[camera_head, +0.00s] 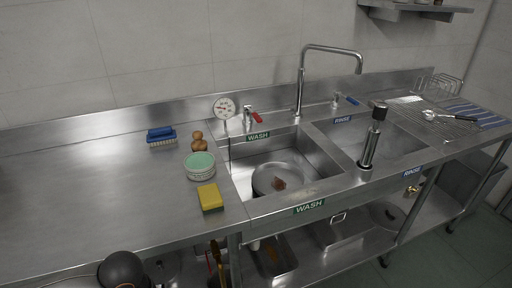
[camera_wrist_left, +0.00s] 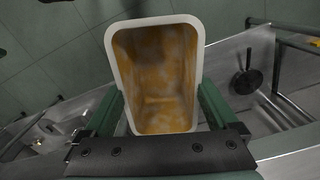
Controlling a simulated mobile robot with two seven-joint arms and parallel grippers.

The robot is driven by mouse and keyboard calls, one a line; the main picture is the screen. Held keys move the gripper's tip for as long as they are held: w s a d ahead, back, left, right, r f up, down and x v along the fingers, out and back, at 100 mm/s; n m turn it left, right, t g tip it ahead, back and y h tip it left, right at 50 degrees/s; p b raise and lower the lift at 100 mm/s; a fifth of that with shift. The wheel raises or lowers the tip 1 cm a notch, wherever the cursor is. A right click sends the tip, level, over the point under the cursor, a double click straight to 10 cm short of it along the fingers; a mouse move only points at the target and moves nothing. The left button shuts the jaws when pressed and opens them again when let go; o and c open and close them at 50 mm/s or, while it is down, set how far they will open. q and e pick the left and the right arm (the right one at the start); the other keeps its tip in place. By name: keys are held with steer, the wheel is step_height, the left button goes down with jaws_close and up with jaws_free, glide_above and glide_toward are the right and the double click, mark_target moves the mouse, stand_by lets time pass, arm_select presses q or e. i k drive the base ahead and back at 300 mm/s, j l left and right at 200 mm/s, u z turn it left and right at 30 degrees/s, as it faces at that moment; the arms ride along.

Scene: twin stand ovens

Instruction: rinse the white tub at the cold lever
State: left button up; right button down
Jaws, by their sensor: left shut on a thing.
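The white tub (camera_wrist_left: 155,62) fills the middle of the left wrist view. Its rim is white and its inside is smeared orange-brown. My left gripper (camera_wrist_left: 160,104) is shut on the tub, with a green finger at each side. The tub is not visible in the head view, and neither is my right gripper. The blue cold lever (camera_head: 352,101) is at the right of the tall bent tap (camera_head: 300,85), behind the rinse basin (camera_head: 405,139). The red lever (camera_head: 256,117) is to the left, behind the wash basin (camera_head: 325,166).
The wash basin holds a round pan (camera_head: 268,180). An upright black-topped fitting (camera_head: 371,140) stands at the rinse basin's front. A yellow sponge (camera_head: 210,197), green-topped stack (camera_head: 200,166) and blue brush (camera_head: 161,135) are on the left counter, which is otherwise mostly clear. A wire rack (camera_head: 437,86) stands far right.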

mark_target(337, 92)
steer(key=i+l, duration=0.15)
steer(key=l, duration=0.3)
steer(key=i+l+u, duration=0.1)
steer(key=l, duration=0.3)
steer(key=i+l, duration=0.15)
steer(key=l, duration=0.3)
steer(key=i+l, duration=0.15)
steer(key=l, duration=0.25)
steer(key=i+l+u, duration=0.1)
steer(key=l, duration=0.35)
